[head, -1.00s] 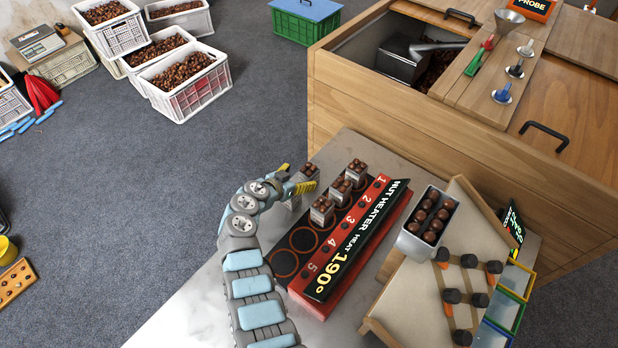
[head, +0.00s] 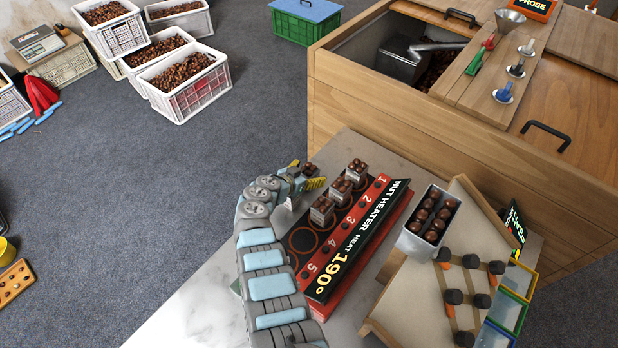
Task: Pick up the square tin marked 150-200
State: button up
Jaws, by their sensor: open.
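Several small square metal tins filled with brown nuts are in view; no 150-200 marking is legible on any. One tin (head: 309,169) stands left of the nut heater, at the far edge of the table. Three more, a near tin (head: 321,210), a middle tin (head: 340,189) and a far tin (head: 357,172), stand in a row on the heater. My gripper (head: 304,174) is open at the lone tin, its yellow-tipped fingers on either side of it in the picture. Contact cannot be told. The gripper and arm hide the tin's lower part.
The nut heater (head: 360,235) reads 190° and has empty rings at its near end. Right of it are a larger nut-filled metal container (head: 408,239) and a tilted board (head: 420,290) with dark knobs. A wooden cabinet (head: 400,120) stands behind. Nut crates (head: 190,104) are on the floor.

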jog(key=c, duration=1.4)
